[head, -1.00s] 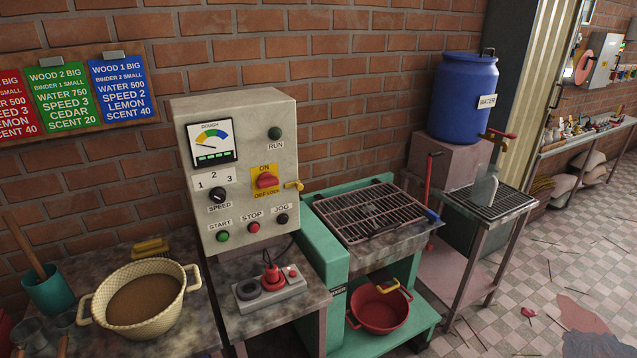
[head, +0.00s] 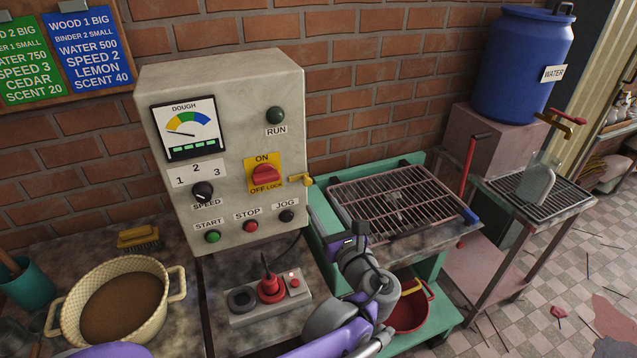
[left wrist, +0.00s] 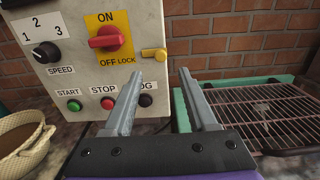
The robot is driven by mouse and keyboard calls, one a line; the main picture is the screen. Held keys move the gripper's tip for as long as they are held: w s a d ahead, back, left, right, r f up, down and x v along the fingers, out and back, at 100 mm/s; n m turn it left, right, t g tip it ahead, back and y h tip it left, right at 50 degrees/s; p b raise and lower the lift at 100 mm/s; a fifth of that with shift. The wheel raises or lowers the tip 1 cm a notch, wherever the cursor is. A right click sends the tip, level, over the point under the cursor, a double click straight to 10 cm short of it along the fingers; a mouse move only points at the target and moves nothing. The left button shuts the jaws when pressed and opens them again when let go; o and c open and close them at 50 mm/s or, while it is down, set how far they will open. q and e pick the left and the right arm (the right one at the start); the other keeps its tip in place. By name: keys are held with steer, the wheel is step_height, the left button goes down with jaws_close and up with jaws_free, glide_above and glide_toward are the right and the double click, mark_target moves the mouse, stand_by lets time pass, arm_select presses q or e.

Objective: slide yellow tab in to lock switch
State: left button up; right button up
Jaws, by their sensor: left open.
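The red switch knob (head: 265,176) sits on a yellow plate marked ON and OFF LOCK on the grey control box (head: 225,100). The yellow tab (head: 300,180) sticks out beside the plate at the box's right edge. The left wrist view also shows the knob (left wrist: 108,37) and the tab (left wrist: 153,54). My left gripper (head: 355,238) is low and to the right of the tab in the head view. In the left wrist view its open, empty fingers (left wrist: 170,75) point toward the box, with the tab just beyond the left fingertip. Contact is not visible. My right gripper is out of view.
A green machine with a wire rack (head: 395,198) stands right of the box. A socket block with a red plug (head: 270,288) lies below the box, and a beige basin (head: 120,300) stands left. A blue water barrel (head: 525,65) is at the back right.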

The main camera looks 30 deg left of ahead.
mark_target(308, 183)
arm_select(q)
steer(key=p+x, duration=0.1)
steer(key=x, duration=0.8)
steer(key=shift+w, duration=0.1)
jaws_close()
stand_by(1.1)
